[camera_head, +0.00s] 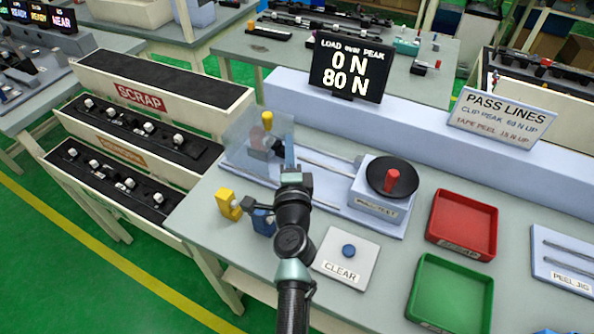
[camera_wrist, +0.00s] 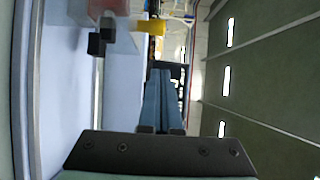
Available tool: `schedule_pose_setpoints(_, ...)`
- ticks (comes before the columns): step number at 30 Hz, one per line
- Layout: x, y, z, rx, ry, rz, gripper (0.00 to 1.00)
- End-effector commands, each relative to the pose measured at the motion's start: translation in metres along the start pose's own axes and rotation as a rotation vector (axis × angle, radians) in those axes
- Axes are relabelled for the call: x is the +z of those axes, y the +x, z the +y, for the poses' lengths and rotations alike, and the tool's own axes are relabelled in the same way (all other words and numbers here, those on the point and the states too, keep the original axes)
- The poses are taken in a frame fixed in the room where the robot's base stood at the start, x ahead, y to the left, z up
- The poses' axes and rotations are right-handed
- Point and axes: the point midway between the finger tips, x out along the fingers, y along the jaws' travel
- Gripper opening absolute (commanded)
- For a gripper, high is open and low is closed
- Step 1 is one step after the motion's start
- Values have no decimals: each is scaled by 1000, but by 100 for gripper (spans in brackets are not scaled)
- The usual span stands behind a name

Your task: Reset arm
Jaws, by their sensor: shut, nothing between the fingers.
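My arm (camera_head: 292,240) reaches up from the bottom of the head view over the workbench. My gripper (camera_head: 289,145) is at the near side of the light blue test rig (camera_head: 330,192), by a clear guard panel (camera_head: 240,145). In the wrist view my gripper's blue fingers (camera_wrist: 161,75) are together with nothing between them. A yellow part (camera_wrist: 150,27) and a dark block (camera_wrist: 97,44) show ahead and to the left of the fingers. Whether the fingers touch the rig cannot be told.
A yellow block (camera_head: 228,204) and a blue block (camera_head: 263,222) stand left of my arm. A CLEAR button plate (camera_head: 330,272), red tray (camera_head: 463,208) and green tray (camera_head: 420,290) lie to the right. The display (camera_head: 350,68) reads 0 N over 80 N.

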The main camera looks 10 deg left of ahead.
Motion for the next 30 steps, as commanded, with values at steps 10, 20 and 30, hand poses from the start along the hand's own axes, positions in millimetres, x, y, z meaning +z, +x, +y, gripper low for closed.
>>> schedule_pose_setpoints(10, -1, -56, 1, 2, 0, 2, 0)
schedule_pose_setpoints(20, -1, -68, 0, 0, 1, 3, 0)
schedule_pose_setpoints(30, 4, -51, -96, -150, -221, -21, 0)
